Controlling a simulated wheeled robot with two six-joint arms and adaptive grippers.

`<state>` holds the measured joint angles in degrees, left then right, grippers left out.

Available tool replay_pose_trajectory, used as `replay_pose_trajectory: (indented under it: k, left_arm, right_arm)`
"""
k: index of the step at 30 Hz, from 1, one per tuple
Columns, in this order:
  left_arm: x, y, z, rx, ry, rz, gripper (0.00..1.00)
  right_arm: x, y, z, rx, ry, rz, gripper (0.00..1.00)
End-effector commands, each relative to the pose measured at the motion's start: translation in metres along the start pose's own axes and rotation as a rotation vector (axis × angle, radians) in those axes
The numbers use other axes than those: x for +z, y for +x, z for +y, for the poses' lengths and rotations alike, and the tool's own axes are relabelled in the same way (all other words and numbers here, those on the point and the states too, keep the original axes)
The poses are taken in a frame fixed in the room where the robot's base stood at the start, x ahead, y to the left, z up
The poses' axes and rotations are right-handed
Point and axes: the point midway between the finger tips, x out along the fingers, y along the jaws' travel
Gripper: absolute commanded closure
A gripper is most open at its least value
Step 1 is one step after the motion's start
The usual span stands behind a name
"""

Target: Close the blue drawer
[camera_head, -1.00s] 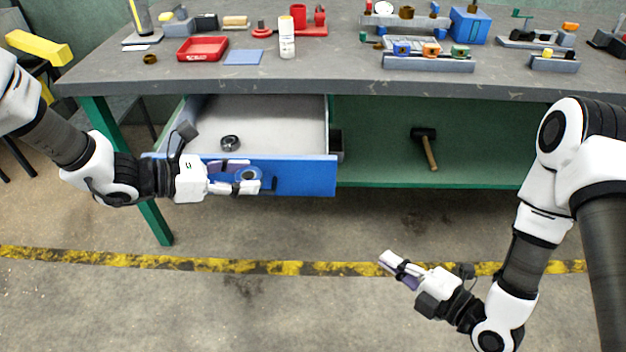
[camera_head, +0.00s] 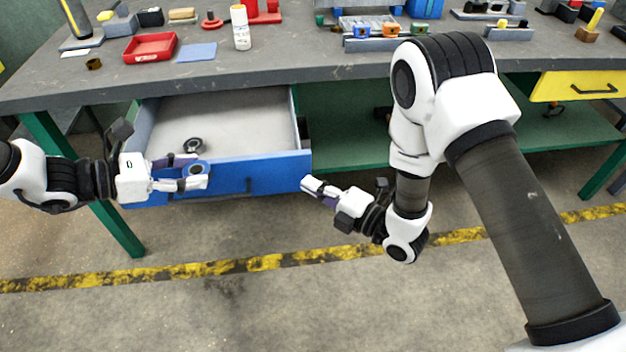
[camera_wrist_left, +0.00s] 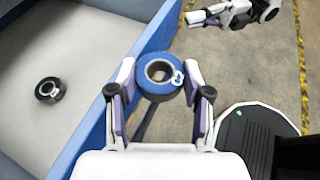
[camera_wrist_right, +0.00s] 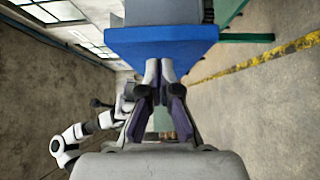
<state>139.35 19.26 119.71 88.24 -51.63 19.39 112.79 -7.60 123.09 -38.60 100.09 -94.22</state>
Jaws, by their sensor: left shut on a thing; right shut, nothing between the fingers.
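The blue drawer (camera_head: 262,174) under the workbench is pulled open, its grey interior showing. A dark tape roll (camera_head: 193,146) lies inside it, also in the left wrist view (camera_wrist_left: 49,90). My left gripper (camera_head: 200,175) is shut on a blue tape roll (camera_wrist_left: 160,78), held just outside the drawer front; the roll partly hides the front in the head view. My right gripper (camera_head: 306,184) is shut and empty, its tips close to the right end of the drawer front. In the right wrist view the blue front (camera_wrist_right: 160,42) is just ahead of the fingertips; contact cannot be told.
The grey workbench top (camera_head: 300,64) holds a red tray (camera_head: 150,47), a white bottle (camera_head: 241,28) and several fixtures. A yellow drawer (camera_head: 575,86) is at the right. A green shelf (camera_head: 345,152) lies beneath. The floor in front is clear.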

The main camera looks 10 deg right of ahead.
Motion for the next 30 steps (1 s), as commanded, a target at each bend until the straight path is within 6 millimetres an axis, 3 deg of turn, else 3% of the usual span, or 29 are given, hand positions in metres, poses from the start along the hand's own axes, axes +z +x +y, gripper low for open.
replay_pose_trajectory:
  k: [20, 30]
  left_arm:
    - [-0.003, 0.001, 0.0, 0.0, 0.0, 0.0, 0.92]
    - [-0.022, 0.009, 0.0, 0.0, 0.0, 0.0, 0.92]
  right_arm:
    - [0.014, 0.013, -0.001, 0.0, -0.002, 0.0, 1.0]
    - [0.055, 0.054, -0.003, 0.005, -0.005, 0.0, 1.0]
